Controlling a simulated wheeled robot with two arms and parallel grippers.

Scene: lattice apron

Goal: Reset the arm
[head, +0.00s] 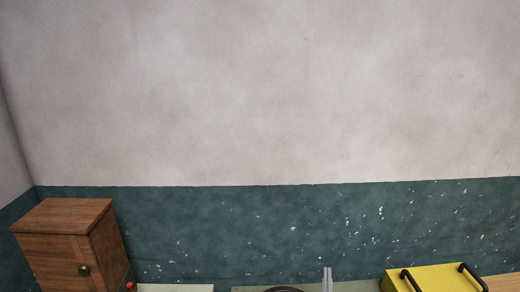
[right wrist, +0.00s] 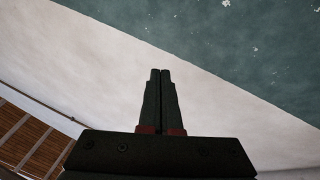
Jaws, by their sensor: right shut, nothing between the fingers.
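My right gripper (right wrist: 160,72) shows in the right wrist view. Its two dark fingers lie side by side, closed together, with nothing held between them. Only wall is behind the fingertips, and they touch nothing that I can see. In the head view, a narrow pale grey upright piece (head: 327,279) rises at the bottom edge, right of centre. I cannot tell for sure whether it is part of my right gripper. My left gripper is not in view.
A brown wooden cabinet (head: 62,245) with a round knob stands at the lower left. A small red knob (head: 130,285) is beside it. A yellow box (head: 435,278) with dark handles is at the lower right. The wall (head: 260,100) above is bare.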

